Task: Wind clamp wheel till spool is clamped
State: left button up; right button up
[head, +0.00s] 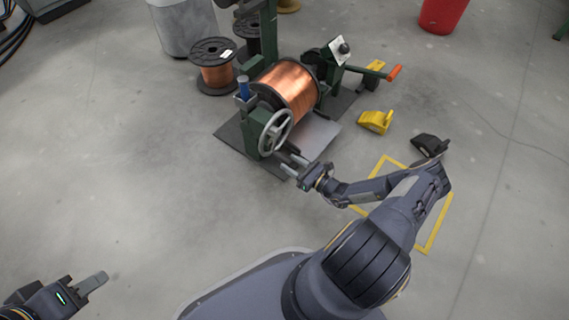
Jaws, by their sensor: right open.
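The clamp wheel (276,132), a grey spoked handwheel, is on the near left side of the green winding stand (257,116). A large copper spool (290,86) with dark flanges sits in the stand, just behind the wheel. My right gripper (287,164) is open just below and in front of the wheel, its fingers pointing toward the stand's base. I cannot tell whether a finger touches the wheel. My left gripper (98,284) is at the bottom left, far from the stand. Only part of it shows, so its opening is unclear.
Smaller copper spools (216,76) stand on the floor behind left, near a grey bin (184,24). A yellow wheel chock (375,121) and a black chock (430,145) lie to the right. An orange-handled crank (394,73) sticks out right. The left floor is clear.

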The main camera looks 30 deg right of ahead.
aim_at(285, 160)
jog(key=shift+b+x, duration=0.4)
jog(key=shift+x, duration=1.3)
jog(key=shift+c, duration=0.4)
grip_shut()
